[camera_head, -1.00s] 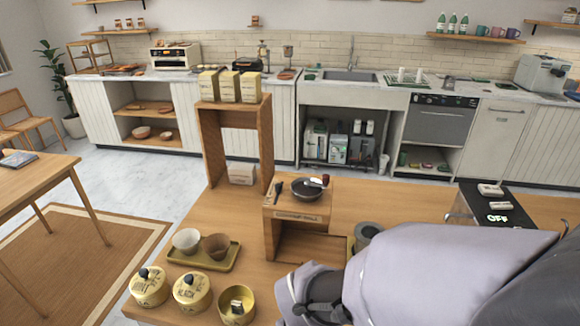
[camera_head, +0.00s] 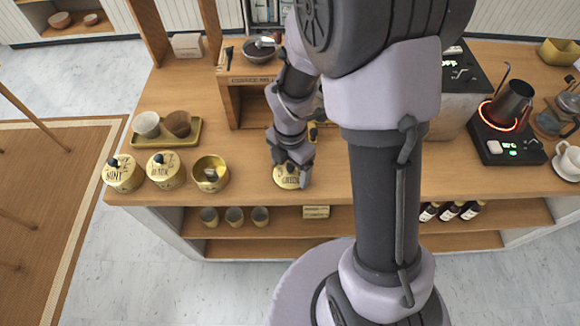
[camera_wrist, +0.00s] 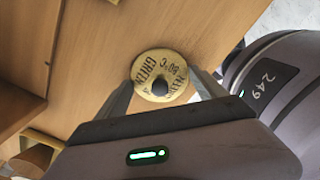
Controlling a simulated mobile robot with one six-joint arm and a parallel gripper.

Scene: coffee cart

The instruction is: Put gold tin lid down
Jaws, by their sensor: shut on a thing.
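The gold tin lid (camera_head: 288,178) is at the counter's front edge in the head view, partly hidden by my gripper (camera_head: 292,160). I cannot tell whether the lid touches the counter. An open gold tin (camera_head: 210,174) with a small pale item inside stands to the left. Two lidded gold tins, one marked "MINT" (camera_head: 123,174) and one "BLACK" (camera_head: 166,172), stand further left.
A tray (camera_head: 190,144) with two cups sits behind the tins. Bare counter lies between the open tin and the lid.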

